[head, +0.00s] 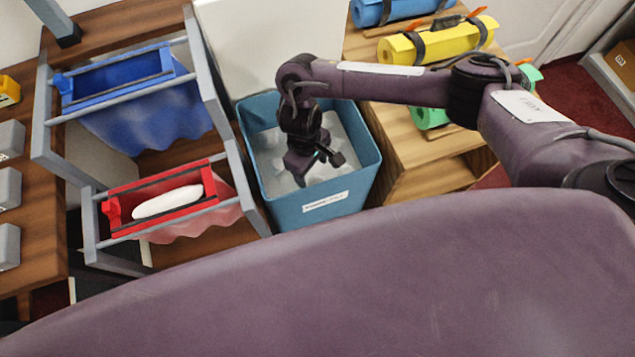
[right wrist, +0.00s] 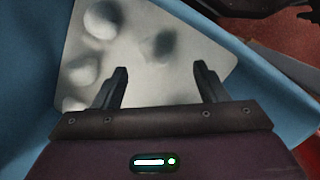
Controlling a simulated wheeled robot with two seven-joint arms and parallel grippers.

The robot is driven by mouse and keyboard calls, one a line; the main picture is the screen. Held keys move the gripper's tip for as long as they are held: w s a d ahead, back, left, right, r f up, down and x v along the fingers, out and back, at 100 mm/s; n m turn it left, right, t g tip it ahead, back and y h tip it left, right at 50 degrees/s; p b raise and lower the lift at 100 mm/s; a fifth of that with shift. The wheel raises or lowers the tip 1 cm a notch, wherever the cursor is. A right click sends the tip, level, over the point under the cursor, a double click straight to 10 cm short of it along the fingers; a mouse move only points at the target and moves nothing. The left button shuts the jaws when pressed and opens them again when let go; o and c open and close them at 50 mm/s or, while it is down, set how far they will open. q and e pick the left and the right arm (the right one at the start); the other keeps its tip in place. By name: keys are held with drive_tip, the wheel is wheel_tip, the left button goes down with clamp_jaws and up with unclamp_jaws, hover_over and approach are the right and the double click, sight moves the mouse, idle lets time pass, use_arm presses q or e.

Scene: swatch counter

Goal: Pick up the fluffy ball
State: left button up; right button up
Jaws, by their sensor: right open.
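My right gripper (head: 316,170) reaches down into the blue bin (head: 340,207) and is open. In the right wrist view the gripper (right wrist: 161,68) has its two fingers apart with nothing between them. Beyond them lies the bin's pale, lumpy white content (right wrist: 190,75), with rounded bumps and a dark hollow or shadow. I cannot tell a separate fluffy ball apart from these white lumps. The bin's blue wall (right wrist: 25,110) also shows there. In the head view the arm and gripper hide part of the bin's inside. My left gripper is not in view.
Left of the bin, a red-framed bag (head: 158,222) holds a flat white oval (head: 167,201). A blue bag (head: 150,115) hangs behind it on grey rails. At right, a wooden stand (head: 420,165) carries rolled mats, including a yellow one (head: 440,42).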

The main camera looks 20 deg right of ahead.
sight(317, 179)
drive_tip(key=f+b, duration=0.1)
drive_tip(key=f, duration=0.1)
drive_tip(key=d+f+b, duration=0.1)
drive_tip(key=f, duration=0.1)
drive_tip(key=shift+s+f, duration=0.15)
drive_tip(key=shift+s, duration=0.05)
drive_tip(key=shift+f, duration=0.3)
drive_tip(key=shift+d, duration=0.1)
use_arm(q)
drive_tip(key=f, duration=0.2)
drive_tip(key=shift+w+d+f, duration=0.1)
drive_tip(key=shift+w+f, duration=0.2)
use_arm(e)
drive_tip(key=c, duration=0.8)
